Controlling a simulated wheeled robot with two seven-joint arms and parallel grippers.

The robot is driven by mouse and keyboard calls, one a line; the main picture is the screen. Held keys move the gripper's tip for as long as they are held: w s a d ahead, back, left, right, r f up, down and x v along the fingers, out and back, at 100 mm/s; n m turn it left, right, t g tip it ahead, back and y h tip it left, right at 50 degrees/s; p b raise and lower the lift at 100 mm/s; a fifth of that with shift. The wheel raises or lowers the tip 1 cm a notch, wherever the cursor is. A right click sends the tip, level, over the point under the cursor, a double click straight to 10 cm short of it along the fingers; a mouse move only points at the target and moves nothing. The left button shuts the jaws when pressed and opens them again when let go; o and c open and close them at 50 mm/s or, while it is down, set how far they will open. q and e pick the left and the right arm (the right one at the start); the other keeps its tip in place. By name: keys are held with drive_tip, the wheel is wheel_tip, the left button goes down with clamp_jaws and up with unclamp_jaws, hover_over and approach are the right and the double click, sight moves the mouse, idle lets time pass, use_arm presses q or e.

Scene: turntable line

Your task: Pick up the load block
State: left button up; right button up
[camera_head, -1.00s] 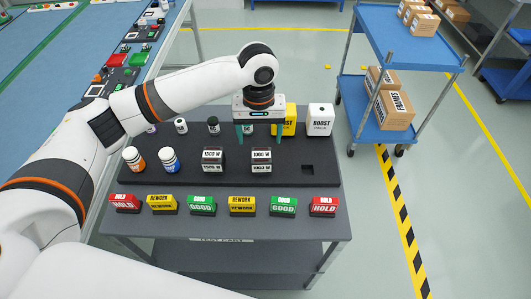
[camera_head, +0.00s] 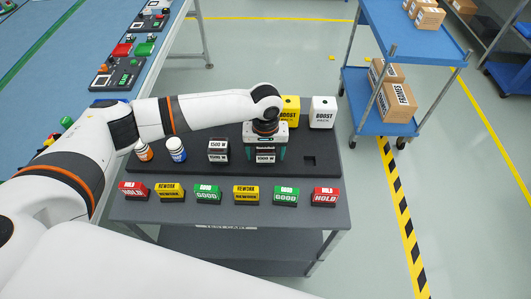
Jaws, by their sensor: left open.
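Two small dark load blocks with white wattage labels stand on the black tray (camera_head: 325,171) of the cart. The left one (camera_head: 218,150) stands free; its label looks like 1500 W. The right one (camera_head: 265,157) is under my left gripper (camera_head: 265,153). The gripper points down and is open, with one green finger on each side of this block. The gripper body hides the block's upper part. I cannot tell whether the fingers touch it. My right gripper is not in view.
An orange-labelled bottle (camera_head: 144,151) and a blue-labelled one (camera_head: 176,149) stand left of the blocks. Yellow (camera_head: 290,109) and white (camera_head: 322,112) BOOST packs stand close behind the gripper. A row of HOLD, REWORK and GOOD blocks (camera_head: 207,194) lines the front. An empty square recess (camera_head: 309,161) lies to the right.

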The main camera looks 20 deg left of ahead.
use_arm(q)
drive_tip(key=shift+r, duration=0.1)
drive_tip(key=c, duration=1.4)
